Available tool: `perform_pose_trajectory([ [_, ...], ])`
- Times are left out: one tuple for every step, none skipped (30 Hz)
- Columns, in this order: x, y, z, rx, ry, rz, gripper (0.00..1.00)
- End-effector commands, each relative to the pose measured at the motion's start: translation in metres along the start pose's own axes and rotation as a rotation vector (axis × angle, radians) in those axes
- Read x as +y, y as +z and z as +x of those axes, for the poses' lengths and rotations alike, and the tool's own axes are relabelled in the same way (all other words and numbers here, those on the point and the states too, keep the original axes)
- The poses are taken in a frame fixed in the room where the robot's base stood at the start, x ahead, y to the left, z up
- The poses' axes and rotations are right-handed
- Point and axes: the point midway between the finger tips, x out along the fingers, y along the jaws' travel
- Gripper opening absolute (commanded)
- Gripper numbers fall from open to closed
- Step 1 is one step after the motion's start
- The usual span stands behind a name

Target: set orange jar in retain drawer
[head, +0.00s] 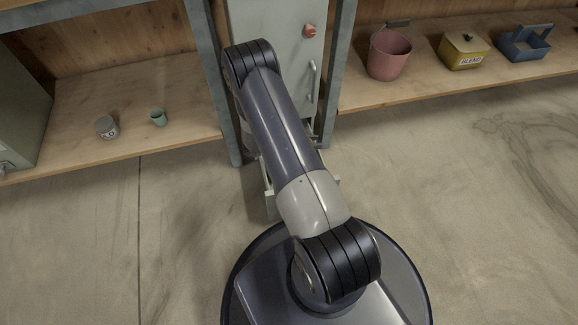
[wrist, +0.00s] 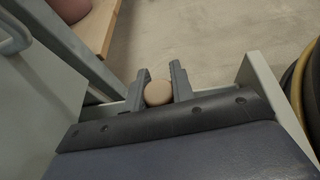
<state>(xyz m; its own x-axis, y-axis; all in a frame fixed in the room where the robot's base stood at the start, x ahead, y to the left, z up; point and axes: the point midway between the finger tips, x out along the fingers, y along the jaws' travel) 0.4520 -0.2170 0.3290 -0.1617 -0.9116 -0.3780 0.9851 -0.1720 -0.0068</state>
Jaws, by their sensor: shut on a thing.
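My gripper (wrist: 159,85) shows in the wrist view, its two dark fingers shut on a round, dull orange-tan thing that looks like the orange jar (wrist: 158,93). Only the jar's round top shows; its lower part is hidden. Pale grey walls, seemingly of an open drawer (wrist: 262,82), stand to the right of and beneath the gripper. I cannot tell whether the jar touches the drawer's floor. In the head view my arm hides the gripper, the jar and most of the drawer; no drawer label is readable.
A grey cabinet (head: 277,50) with a red knob (head: 310,31) and a handle stands behind my arm. The left shelf holds a grey jar (head: 107,128) and a green cup (head: 158,118). The right shelf holds a pink bucket (head: 389,55), yellow box (head: 463,51) and blue caddy (head: 525,44).

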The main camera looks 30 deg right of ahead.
Motion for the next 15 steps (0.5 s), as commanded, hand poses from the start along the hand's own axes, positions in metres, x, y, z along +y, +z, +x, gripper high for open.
perform_pose_trajectory([
  [-0.001,-0.007,0.004,-0.001,-0.006,0.003,0.00],
  [-0.002,-0.010,0.005,0.000,-0.008,0.004,0.00],
  [-0.002,-0.015,0.007,0.000,-0.010,0.004,0.00],
  [-0.002,-0.019,0.009,0.000,-0.010,0.004,0.00],
  [-0.002,-0.024,0.011,0.000,-0.010,0.003,0.00],
  [-0.002,-0.031,0.013,0.000,-0.009,0.003,0.00],
  [-0.002,-0.037,0.016,0.000,-0.009,0.002,0.00],
  [-0.002,-0.043,0.018,0.000,-0.009,0.002,0.00],
  [-0.002,-0.050,0.021,0.000,-0.008,0.003,0.00],
  [-0.002,-0.055,0.023,0.000,-0.008,0.002,0.00],
  [-0.002,-0.059,0.025,0.000,-0.008,0.002,0.00],
  [-0.001,-0.062,0.026,0.000,-0.007,0.003,0.00],
  [-0.001,-0.064,0.026,0.000,-0.006,0.004,0.00],
  [-0.001,-0.066,0.027,0.000,-0.006,0.004,0.00],
  [-0.001,-0.069,0.029,0.000,-0.006,0.004,0.00],
])
